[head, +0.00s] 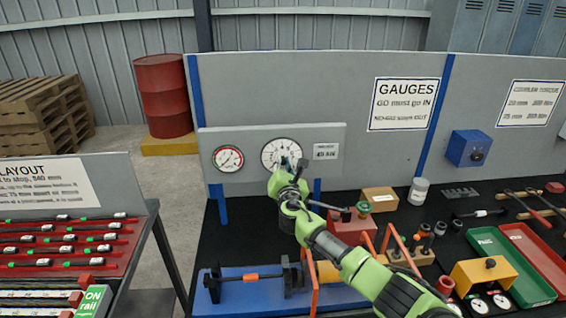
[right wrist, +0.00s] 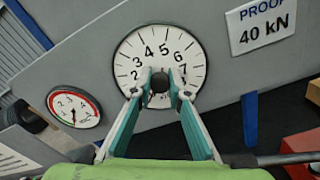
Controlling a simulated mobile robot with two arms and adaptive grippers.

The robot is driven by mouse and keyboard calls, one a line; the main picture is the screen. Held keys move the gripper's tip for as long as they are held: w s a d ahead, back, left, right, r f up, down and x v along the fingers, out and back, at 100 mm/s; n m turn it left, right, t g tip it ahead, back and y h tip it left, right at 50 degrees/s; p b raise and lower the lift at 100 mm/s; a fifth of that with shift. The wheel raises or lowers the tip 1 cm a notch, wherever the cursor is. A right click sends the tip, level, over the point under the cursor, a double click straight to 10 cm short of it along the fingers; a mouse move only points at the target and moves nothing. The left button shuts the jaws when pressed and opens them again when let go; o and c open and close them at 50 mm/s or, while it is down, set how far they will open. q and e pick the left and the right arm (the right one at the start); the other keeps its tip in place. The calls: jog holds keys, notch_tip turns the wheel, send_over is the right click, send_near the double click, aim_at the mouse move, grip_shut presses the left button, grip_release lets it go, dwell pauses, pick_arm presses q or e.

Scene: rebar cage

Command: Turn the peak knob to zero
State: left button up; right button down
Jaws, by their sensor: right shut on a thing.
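The large white dial gauge (head: 281,148) is mounted on a grey panel, and its numbered face (right wrist: 150,45) fills the middle of the right wrist view. The dark peak knob (right wrist: 159,82) is at the dial's centre. My right gripper (right wrist: 160,80) is shut on the knob, one finger on each side of it. In the head view my right gripper (head: 287,168) covers the lower part of the dial. The dial's needle and the lower numbers are hidden or too small to read. My left gripper is not in view.
A smaller red-rimmed gauge (head: 228,158) is left of the dial. A "PROOF 40 kN" label (right wrist: 265,25) is to its right.

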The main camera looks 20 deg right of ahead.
jog(key=shift+f, duration=0.25)
jog(key=c, duration=2)
grip_release()
jog(key=shift+o, duration=0.4)
jog(key=shift+r, duration=0.1)
jog(key=shift+s, duration=0.1)
jog(key=v, duration=1.2)
